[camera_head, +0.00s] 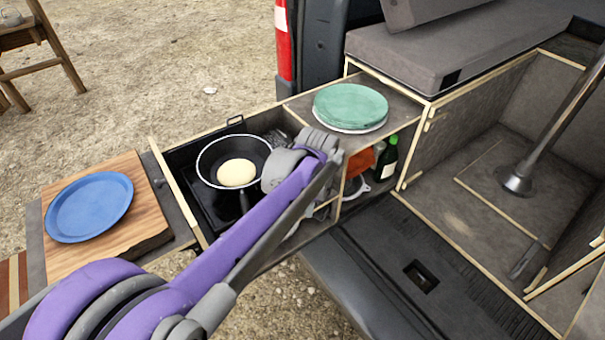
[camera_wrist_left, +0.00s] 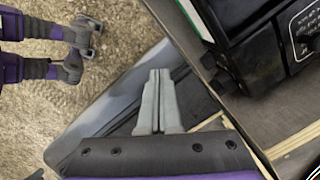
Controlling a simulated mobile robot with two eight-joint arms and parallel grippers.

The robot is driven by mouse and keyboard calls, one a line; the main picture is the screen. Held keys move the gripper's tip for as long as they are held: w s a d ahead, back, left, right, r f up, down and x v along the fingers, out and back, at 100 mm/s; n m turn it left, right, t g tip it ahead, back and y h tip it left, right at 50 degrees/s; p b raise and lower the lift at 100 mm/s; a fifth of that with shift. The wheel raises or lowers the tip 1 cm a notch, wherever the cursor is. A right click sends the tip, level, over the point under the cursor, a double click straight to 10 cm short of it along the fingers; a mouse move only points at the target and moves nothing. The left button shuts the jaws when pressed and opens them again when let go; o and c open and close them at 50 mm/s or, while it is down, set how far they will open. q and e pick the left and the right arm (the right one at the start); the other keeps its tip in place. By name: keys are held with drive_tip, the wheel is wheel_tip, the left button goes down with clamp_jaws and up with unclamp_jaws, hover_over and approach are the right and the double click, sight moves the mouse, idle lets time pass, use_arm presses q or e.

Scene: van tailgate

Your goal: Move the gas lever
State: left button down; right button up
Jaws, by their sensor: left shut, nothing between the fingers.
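The black gas stove (camera_head: 205,207) sits in the pulled-out drawer, with a pan (camera_head: 210,160) on it. In the left wrist view the black stove body (camera_wrist_left: 262,50) is at the upper right, with a white-lettered panel (camera_wrist_left: 304,22). A dark knob-like part shows on this panel, cut by the picture edge; I cannot tell surely that it is the gas lever. My left gripper (camera_wrist_left: 158,75) is shut and empty, below and left of the stove and apart from it. In the head view my left arm hides the stove's near right side and the gripper's tips.
A fried egg or pancake (camera_head: 237,173) lies in the pan. A blue plate (camera_head: 90,206) sits on a wooden board (camera_head: 140,190) at the left. Green plates (camera_head: 350,105) stand on the drawer's right top, with a dark bottle (camera_head: 387,160) below. The van bumper (camera_head: 330,275) lies at front.

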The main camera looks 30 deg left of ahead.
use_arm(q)
drive_tip(key=w+a+r+m+g+p, duration=0.1)
drive_tip(key=w+a+r+m+p, duration=0.2)
drive_tip(key=w+r, duration=0.3)
drive_tip(key=shift+w+r+p, duration=0.15)
drive_tip(key=shift+r+p, duration=0.05)
drive_tip(key=shift+p, duration=0.5)
use_arm(e)
wheel_tip(320, 180, up, 7)
drive_tip(key=w, duration=0.2)
drive_tip(key=shift+s+r, duration=0.1)
drive_tip(key=shift+s, duration=0.1)
use_arm(q)
drive_tip(key=shift+s+a+f+b, duration=0.1)
drive_tip(key=shift+a+f+b, duration=0.1)
drive_tip(key=shift+f+b, duration=1.2)
drive_tip(key=shift+s+a+f+b, duration=0.15)
drive_tip(key=shift+f+b, duration=0.5)
drive_tip(key=shift+f, duration=1.45)
use_arm(e)
drive_tip(key=f, duration=0.2)
drive_tip(key=s+f, duration=0.1)
drive_tip(key=f, duration=0.2)
drive_tip(key=shift+s, duration=0.1)
